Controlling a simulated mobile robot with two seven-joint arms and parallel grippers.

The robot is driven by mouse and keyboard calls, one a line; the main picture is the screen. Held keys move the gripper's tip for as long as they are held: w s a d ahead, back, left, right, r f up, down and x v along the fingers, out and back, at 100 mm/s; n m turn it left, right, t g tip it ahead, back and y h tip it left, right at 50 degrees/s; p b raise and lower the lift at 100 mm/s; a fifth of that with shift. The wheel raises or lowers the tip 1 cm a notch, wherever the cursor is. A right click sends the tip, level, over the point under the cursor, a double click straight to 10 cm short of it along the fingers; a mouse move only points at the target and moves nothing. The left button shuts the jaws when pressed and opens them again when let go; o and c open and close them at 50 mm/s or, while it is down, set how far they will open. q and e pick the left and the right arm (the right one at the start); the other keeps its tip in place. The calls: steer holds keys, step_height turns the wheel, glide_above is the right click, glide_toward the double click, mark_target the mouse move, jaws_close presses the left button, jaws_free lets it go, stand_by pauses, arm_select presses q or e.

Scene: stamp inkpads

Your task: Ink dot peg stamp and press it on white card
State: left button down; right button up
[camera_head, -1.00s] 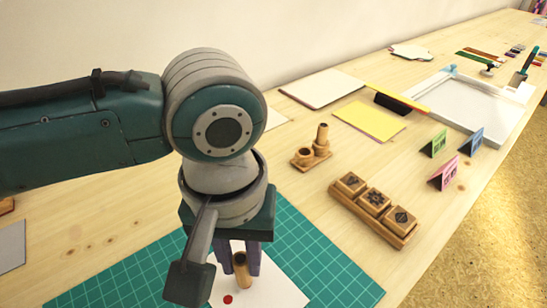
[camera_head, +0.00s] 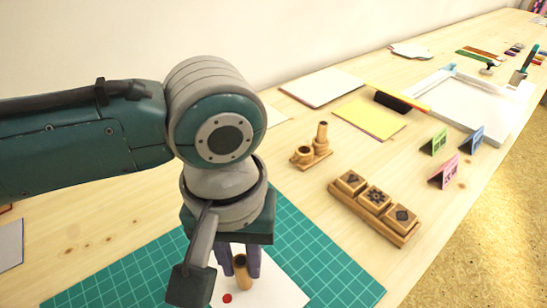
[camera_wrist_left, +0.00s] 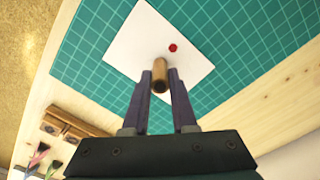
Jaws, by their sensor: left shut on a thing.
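My left gripper (camera_head: 239,262) is shut on the dot peg stamp (camera_head: 241,272), a small wooden cylinder, and holds it over the white card (camera_head: 285,291). In the left wrist view the stamp (camera_wrist_left: 160,84) sits between the fingertips of the gripper (camera_wrist_left: 160,82), with the card (camera_wrist_left: 130,45) behind it. I cannot tell whether the stamp's end touches the card. A red dot (camera_head: 227,298) is on the card beside the stamp, and it also shows in the left wrist view (camera_wrist_left: 173,48). My right gripper is not in view.
The card lies on a green cutting mat (camera_head: 330,265). A wooden holder with pegs (camera_head: 312,155) and a wooden tray of block stamps (camera_head: 374,208) stand to the right. Small folded cards (camera_head: 445,171), a yellow sheet (camera_head: 368,120) and a white tray (camera_head: 480,105) lie farther back.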

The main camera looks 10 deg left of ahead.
arm_select(q)
steer(key=shift+a+f+p, duration=0.1)
steer(key=shift+f+p, duration=0.05)
steer(key=shift+p, duration=0.2)
stand_by(1.5)
steer(key=shift+r+p, duration=0.7)
steer(key=shift+p, duration=0.3)
steer(key=shift+r, duration=0.1)
step_height(320, 180, up, 6)
steer(key=p, duration=0.6)
steer(key=shift+f, duration=0.35)
stand_by(0.3)
